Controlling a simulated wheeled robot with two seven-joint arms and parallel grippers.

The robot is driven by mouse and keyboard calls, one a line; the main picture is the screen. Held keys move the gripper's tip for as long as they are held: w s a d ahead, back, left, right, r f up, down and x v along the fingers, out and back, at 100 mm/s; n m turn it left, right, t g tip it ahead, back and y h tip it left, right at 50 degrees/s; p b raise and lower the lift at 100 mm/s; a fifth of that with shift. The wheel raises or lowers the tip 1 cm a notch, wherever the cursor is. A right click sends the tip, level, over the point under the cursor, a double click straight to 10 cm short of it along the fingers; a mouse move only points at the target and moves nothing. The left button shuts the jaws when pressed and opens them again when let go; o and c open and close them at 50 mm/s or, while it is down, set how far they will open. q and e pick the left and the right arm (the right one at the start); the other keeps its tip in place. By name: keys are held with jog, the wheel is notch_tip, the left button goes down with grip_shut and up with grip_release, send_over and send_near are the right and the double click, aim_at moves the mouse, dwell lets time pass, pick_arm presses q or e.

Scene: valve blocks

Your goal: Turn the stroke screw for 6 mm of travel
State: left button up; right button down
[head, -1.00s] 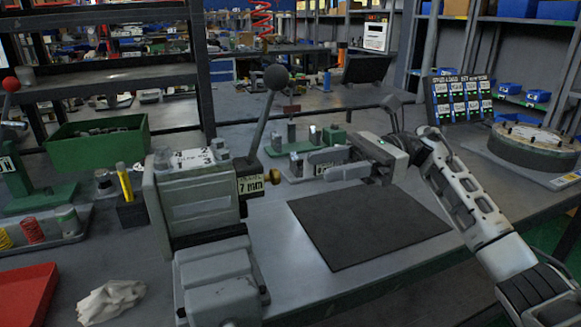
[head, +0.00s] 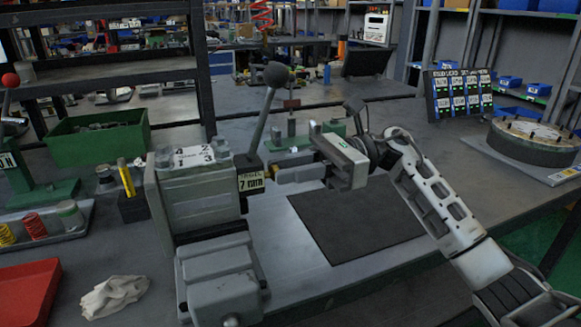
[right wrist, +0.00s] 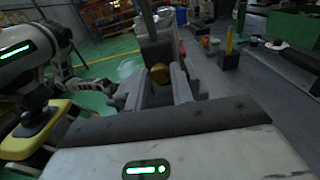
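The stroke screw is a small brass knob (head: 273,172) on the right side of the grey valve block (head: 196,199), beside a label that reads 7 mm. My right gripper (head: 281,172) reaches it from the right, with its fingers pointing left at the knob. In the right wrist view the brass knob (right wrist: 160,73) shows between the tips of the two open grey fingers. I cannot tell whether either finger touches it. My left gripper is absent from the head view.
A lever with a dark ball (head: 276,75) rises behind the knob, close to the right gripper. A dark mat (head: 355,222) lies bare on the bench. A green bin (head: 98,136), a red tray (head: 28,292) and a white cloth (head: 113,297) are at the left.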

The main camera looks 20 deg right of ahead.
pick_arm(q)
jog(key=shift+f, duration=0.1)
pick_arm(e)
jog(key=shift+m, duration=0.3)
pick_arm(q)
jog(key=r+p, duration=0.3)
jog(key=p, duration=0.5)
jog(key=shift+a+r+g, duration=0.1)
jog(key=shift+a+g, duration=0.1)
jog(key=shift+g, duration=0.2)
pick_arm(e)
jog(key=m, duration=1.7)
jog(key=shift+w, duration=0.15)
pick_arm(q)
jog(key=shift+w, duration=0.15)
jog(key=shift+r, duration=0.1)
pick_arm(e)
jog(key=c, duration=1.2)
grip_release()
jog(key=shift+f, duration=0.1)
jog(key=shift+c, duration=0.2)
